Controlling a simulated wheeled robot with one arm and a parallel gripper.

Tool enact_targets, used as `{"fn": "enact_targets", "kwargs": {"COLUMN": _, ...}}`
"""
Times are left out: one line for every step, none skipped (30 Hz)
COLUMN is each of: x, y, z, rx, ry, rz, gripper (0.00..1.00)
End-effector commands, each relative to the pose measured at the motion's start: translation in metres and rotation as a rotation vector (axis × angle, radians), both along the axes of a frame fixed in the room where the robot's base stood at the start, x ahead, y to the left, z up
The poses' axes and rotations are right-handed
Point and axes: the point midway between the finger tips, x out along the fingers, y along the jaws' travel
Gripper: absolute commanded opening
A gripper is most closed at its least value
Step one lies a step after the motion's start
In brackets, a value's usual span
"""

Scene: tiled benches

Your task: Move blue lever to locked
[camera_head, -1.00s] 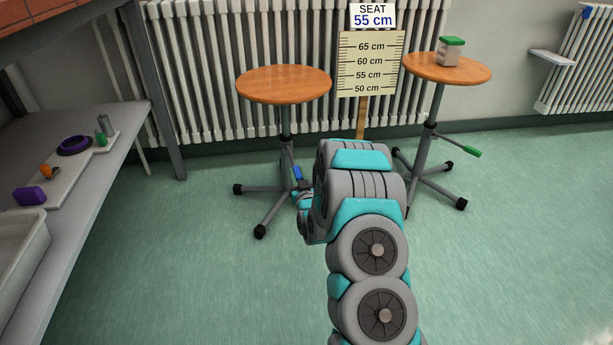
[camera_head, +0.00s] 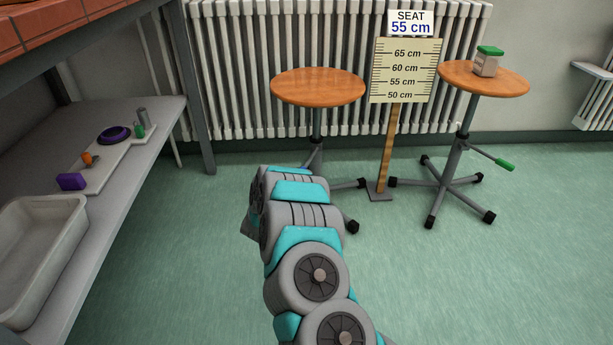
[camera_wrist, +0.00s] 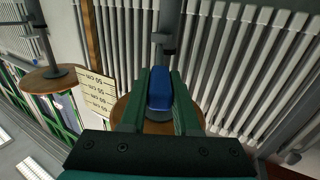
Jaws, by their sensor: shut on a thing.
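In the wrist view, the blue lever (camera_wrist: 159,92) sits between the green fingers of my gripper (camera_wrist: 160,78), which is shut on it. The picture there is upside down, with the lever joined to a grey stool column (camera_wrist: 166,25). In the head view, my arm hides the lever and gripper, low by the left stool (camera_head: 318,88). A height scale (camera_head: 404,72) stands between the two stools, under a sign (camera_head: 410,23) reading "SEAT 55 cm". The left seat looks slightly lower than the right one.
The right stool (camera_head: 455,78) has a green lever (camera_head: 505,165) and bears a green-lidded jar (camera_head: 487,62). A shelf (camera_head: 110,185) with a tray (camera_head: 35,255) and small items is at left. A radiator (camera_head: 250,60) stands behind. Floor (camera_head: 520,270) at right is clear.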

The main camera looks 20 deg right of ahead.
Motion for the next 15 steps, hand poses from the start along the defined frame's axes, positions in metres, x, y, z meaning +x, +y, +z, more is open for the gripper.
{"fn": "enact_targets", "kwargs": {"x": 0.0034, "y": 0.0053, "z": 0.0011, "rx": -0.002, "ry": -0.003, "rz": -0.011, "gripper": 0.00}}
{"fn": "enact_targets", "kwargs": {"x": 0.0045, "y": 0.0060, "z": 0.0013, "rx": -0.002, "ry": -0.004, "rz": -0.022, "gripper": 0.00}}
{"fn": "enact_targets", "kwargs": {"x": 0.0058, "y": 0.0078, "z": 0.0013, "rx": -0.002, "ry": -0.004, "rz": -0.034, "gripper": 0.00}}
{"fn": "enact_targets", "kwargs": {"x": 0.0065, "y": 0.0085, "z": 0.0012, "rx": -0.002, "ry": -0.004, "rz": -0.042, "gripper": 0.00}}
{"fn": "enact_targets", "kwargs": {"x": 0.0071, "y": 0.0097, "z": 0.0010, "rx": -0.002, "ry": -0.003, "rz": -0.049, "gripper": 0.00}}
{"fn": "enact_targets", "kwargs": {"x": 0.0080, "y": 0.0105, "z": 0.0013, "rx": -0.002, "ry": -0.004, "rz": -0.060, "gripper": 0.00}}
{"fn": "enact_targets", "kwargs": {"x": 0.0089, "y": 0.0107, "z": 0.0019, "rx": -0.001, "ry": -0.005, "rz": -0.067, "gripper": 0.00}}
{"fn": "enact_targets", "kwargs": {"x": 0.0097, "y": 0.0112, "z": 0.0024, "rx": -0.002, "ry": -0.006, "rz": -0.074, "gripper": 0.00}}
{"fn": "enact_targets", "kwargs": {"x": 0.0107, "y": 0.0120, "z": 0.0029, "rx": -0.003, "ry": -0.007, "rz": -0.080, "gripper": 0.00}}
{"fn": "enact_targets", "kwargs": {"x": 0.0111, "y": 0.0121, "z": 0.0030, "rx": -0.003, "ry": -0.007, "rz": -0.085, "gripper": 0.00}}
{"fn": "enact_targets", "kwargs": {"x": 0.0114, "y": 0.0123, "z": 0.0027, "rx": -0.002, "ry": -0.006, "rz": -0.090, "gripper": 0.00}}
{"fn": "enact_targets", "kwargs": {"x": 0.0117, "y": 0.0129, "z": 0.0024, "rx": -0.001, "ry": -0.005, "rz": -0.095, "gripper": 0.00}}
{"fn": "enact_targets", "kwargs": {"x": 0.0121, "y": 0.0134, "z": 0.0023, "rx": -0.001, "ry": -0.005, "rz": -0.097, "gripper": 0.00}}
{"fn": "enact_targets", "kwargs": {"x": 0.0124, "y": 0.0140, "z": 0.0021, "rx": -0.001, "ry": -0.005, "rz": -0.099, "gripper": 0.00}}
{"fn": "enact_targets", "kwargs": {"x": 0.0126, "y": 0.0143, "z": 0.0019, "rx": -0.002, "ry": -0.004, "rz": -0.101, "gripper": 0.00}}
